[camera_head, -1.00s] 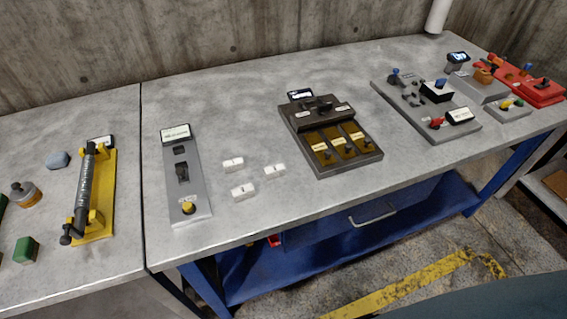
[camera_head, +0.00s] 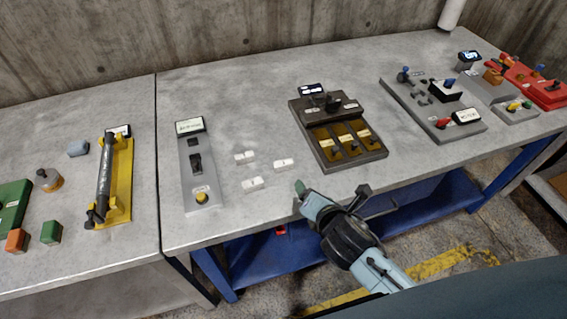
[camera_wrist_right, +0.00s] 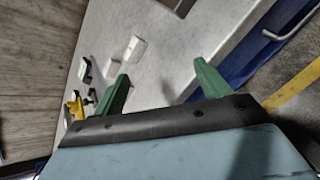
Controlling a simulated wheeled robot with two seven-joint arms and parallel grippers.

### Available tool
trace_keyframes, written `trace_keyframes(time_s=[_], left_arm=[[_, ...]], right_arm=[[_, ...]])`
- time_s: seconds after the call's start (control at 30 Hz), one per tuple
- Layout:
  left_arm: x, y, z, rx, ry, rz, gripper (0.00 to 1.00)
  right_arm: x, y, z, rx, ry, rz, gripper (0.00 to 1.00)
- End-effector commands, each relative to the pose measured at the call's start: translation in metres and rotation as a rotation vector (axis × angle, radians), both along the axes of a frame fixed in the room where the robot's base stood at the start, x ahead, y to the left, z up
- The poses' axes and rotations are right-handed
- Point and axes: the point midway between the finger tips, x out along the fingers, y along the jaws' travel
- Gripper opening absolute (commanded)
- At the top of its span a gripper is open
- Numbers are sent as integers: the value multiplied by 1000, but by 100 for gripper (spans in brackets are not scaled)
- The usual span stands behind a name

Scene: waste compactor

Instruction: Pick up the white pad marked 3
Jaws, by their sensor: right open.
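Three small white pads lie flat on the grey bench in the head view: one at the back left (camera_head: 245,157), one at the right (camera_head: 284,163) and one at the front (camera_head: 252,184). Their marks are too small to read, so I cannot tell which is 3. My right gripper (camera_head: 302,189) is open at the bench's front edge, right of and in front of the pads. The right wrist view shows its two green fingers (camera_wrist_right: 163,76) apart with nothing between them, and white pads (camera_wrist_right: 136,48) beyond the left finger. My left gripper is out of view.
A grey panel with a yellow knob (camera_head: 201,197) lies left of the pads. A dark panel with brown slots (camera_head: 340,140) stands to their right, behind my right gripper. The bench around the pads is clear. A blue frame (camera_head: 265,262) is below.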

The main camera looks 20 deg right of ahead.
Motion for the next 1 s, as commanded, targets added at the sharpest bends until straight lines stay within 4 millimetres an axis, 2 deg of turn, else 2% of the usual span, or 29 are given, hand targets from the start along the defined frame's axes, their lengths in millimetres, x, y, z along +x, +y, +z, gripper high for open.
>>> trace_keyframes(time_s=[0.1, 0.3, 0.47, 0.7, 0.8, 1.0], left_arm=[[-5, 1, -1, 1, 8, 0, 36], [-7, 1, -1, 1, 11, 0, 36], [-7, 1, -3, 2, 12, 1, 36], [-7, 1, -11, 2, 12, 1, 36], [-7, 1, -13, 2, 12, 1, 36], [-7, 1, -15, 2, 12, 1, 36]], right_arm=[[19, 12, 3, -283, -72, 214, 75], [34, 26, 7, -570, -147, 409, 75], [49, 29, 2, -628, -161, 444, 75], [91, 31, -17, -624, -160, 443, 75], [103, 31, -22, -624, -160, 443, 75], [114, 32, -26, -622, -159, 443, 75]])
